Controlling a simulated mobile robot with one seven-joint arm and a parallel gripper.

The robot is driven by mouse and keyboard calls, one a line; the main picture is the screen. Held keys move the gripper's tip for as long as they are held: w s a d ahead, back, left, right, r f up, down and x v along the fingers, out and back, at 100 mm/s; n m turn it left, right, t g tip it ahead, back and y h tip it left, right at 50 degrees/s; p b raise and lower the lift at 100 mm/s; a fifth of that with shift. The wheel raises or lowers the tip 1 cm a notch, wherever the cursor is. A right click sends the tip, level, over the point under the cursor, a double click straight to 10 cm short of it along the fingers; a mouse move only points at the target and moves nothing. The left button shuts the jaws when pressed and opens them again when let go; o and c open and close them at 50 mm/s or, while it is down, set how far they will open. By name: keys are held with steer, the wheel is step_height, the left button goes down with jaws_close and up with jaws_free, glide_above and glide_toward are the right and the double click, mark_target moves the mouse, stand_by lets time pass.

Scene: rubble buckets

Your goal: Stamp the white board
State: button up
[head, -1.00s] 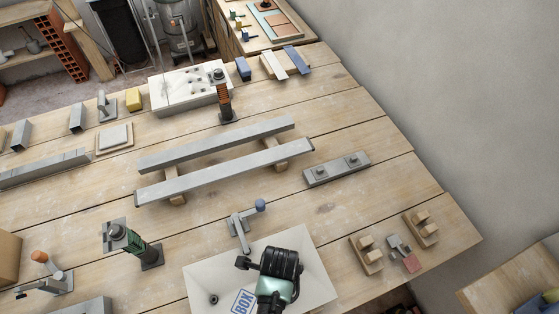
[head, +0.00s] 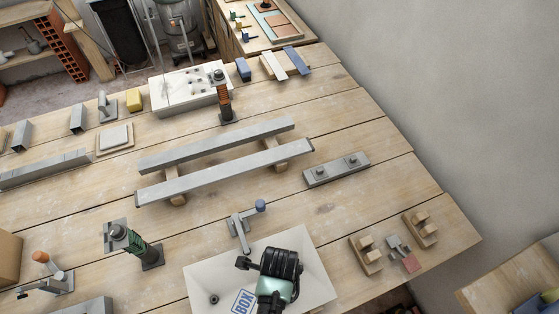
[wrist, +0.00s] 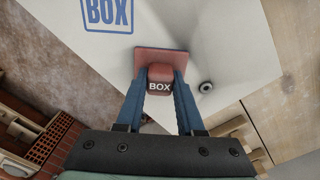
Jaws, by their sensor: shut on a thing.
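The white board (head: 206,278) lies at the front of the bench, and it fills much of the wrist view (wrist: 235,35). A blue framed BOX print (head: 243,302) is on it, also at the top left of the wrist view (wrist: 107,14). My gripper (wrist: 160,80) is shut on a red stamp (wrist: 159,72) marked BOX, with one blue finger on each side. The stamp's wide plate faces the board beside the print. I cannot tell whether it touches the board. In the head view my wrist hides the stamp and fingers.
A round fitting (head: 213,299) is on the board. Wooden blocks (head: 367,255) lie to the right.

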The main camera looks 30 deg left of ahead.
stand_by(0.3)
step_height(320, 180, up, 7)
steer(key=p, duration=0.7)
steer(key=shift+w, duration=0.1)
stand_by(1.2)
